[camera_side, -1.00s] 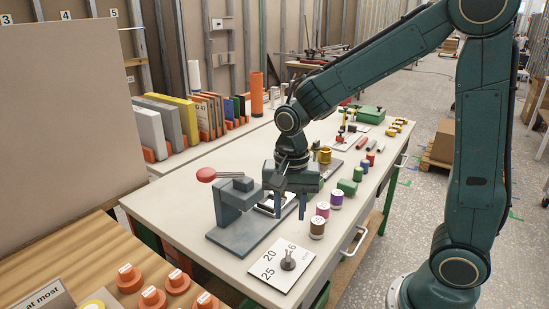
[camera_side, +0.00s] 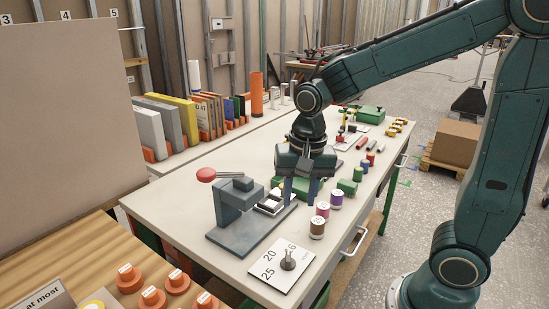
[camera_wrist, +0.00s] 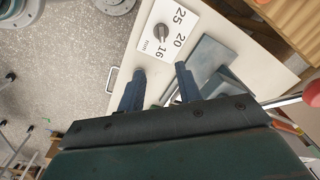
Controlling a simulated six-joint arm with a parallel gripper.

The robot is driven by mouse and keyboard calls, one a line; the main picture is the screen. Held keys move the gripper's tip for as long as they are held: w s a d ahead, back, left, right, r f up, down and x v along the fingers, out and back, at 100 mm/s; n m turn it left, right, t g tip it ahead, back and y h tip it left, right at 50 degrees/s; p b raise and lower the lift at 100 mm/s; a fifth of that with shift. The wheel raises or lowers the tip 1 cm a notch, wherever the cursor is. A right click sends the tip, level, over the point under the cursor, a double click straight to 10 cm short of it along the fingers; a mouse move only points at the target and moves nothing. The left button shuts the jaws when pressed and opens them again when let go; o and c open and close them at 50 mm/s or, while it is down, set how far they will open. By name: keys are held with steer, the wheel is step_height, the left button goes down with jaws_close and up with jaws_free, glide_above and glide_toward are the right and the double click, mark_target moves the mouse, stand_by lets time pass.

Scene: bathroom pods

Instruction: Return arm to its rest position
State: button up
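My gripper (camera_side: 300,191) hangs above the workbench (camera_side: 184,218), just right of the grey press stand with the red knob (camera_side: 206,174). Its two dark blue fingers point down and stand apart, with nothing between them. In the wrist view the fingers of my gripper (camera_wrist: 158,84) are also spread, with bare bench top and the numbered dial plate (camera_wrist: 173,28) beyond them. My arm reaches in from the right side of the side view. Part of the bench behind my gripper is hidden.
Several coloured spools, such as a purple one (camera_side: 337,199) and a brown one (camera_side: 317,228), stand right of my gripper. The dial plate (camera_side: 286,262) is at the bench's front. Orange knobs (camera_side: 153,298) stand on a wooden top at left.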

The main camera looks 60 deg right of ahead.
steer(key=s+d+r+n+t, duration=0.1)
steer(key=s+r+n+t, duration=0.3)
steer(key=s+r+n, duration=0.3)
steer(key=s+n, duration=0.3)
steer(key=s, duration=0.2)
steer(key=shift+r+t, duration=0.15)
steer(key=shift+t, duration=0.15)
